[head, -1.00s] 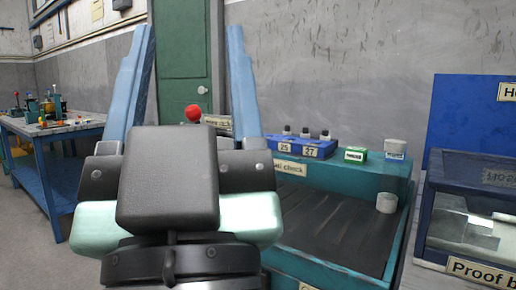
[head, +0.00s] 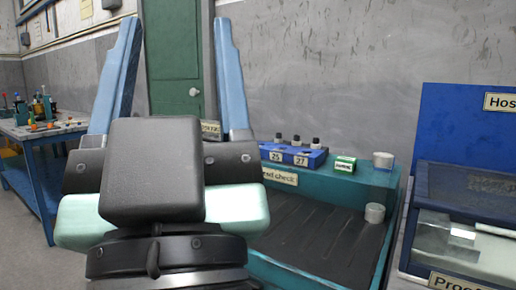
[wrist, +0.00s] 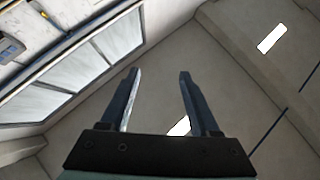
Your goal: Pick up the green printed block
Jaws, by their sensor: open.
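The green printed block (head: 345,164) is a small box with a white label on its face. It sits on the teal ledge at the back of the check bench, between a blue block holder and a grey cylinder. My gripper (head: 177,22) is raised large in front of the head camera, left of the block and apart from it. Its two blue fingers point up and are spread wide with nothing between them. The wrist view also shows the open, empty fingers (wrist: 158,72) against the ceiling and a window; the block is not in that view.
The blue holder (head: 292,153) marked 25 and 27 stands left of the block. Grey cylinders stand on the ledge (head: 383,160) and lower on the dark ribbed tray (head: 374,213). A blue cabinet (head: 465,135) is at right. A blue table (head: 45,133) with parts is at far left.

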